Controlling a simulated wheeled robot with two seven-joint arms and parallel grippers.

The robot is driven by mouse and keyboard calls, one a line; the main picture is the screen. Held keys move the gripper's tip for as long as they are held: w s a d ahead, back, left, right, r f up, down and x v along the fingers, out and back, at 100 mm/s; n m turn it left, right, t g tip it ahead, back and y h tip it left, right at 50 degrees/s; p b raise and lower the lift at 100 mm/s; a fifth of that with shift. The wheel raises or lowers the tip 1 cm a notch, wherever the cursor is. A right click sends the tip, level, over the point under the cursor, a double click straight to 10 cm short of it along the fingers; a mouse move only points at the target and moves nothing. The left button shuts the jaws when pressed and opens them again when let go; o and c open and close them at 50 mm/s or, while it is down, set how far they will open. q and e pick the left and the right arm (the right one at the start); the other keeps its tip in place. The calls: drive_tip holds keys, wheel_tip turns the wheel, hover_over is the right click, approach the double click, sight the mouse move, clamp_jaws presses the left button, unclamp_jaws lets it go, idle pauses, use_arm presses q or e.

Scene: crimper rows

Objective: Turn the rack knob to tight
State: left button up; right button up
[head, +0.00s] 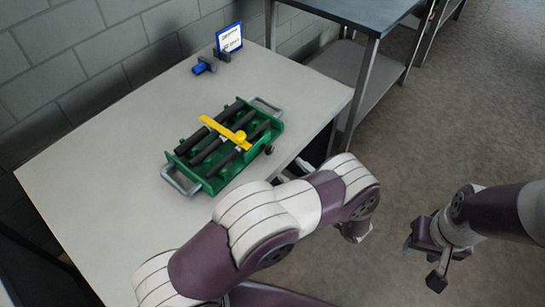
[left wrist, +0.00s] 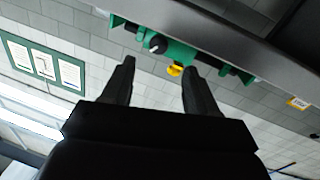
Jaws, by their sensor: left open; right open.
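The green rack (head: 217,178) stands on the table, with dark rods lying across it and a metal handle at each end. A yellow bar (head: 217,127) with a round yellow knob (head: 240,136) crosses over the rods. A black round knob (head: 268,149) sits on the rack's near side; it shows a light mark in the left wrist view (left wrist: 158,44). I cannot tell either knob's setting. My left gripper (left wrist: 158,77) is open and empty, pointing toward the rack but apart from it; in the head view it is mostly hidden by my arm. My right gripper (head: 423,264) is open and empty over the floor.
A blue clamp-like tool (head: 204,66) and a blue-framed sign (head: 229,39) are at the table's back. The pale table (head: 110,160) is clear left of the rack. A metal bench (head: 355,12) stands beyond. A brick wall runs behind.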

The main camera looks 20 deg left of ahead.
sight(271, 152)
use_arm(q)
drive_tip(key=x, duration=0.9)
drive_tip(key=shift+p, duration=0.4)
drive_tip(key=c, duration=1.1)
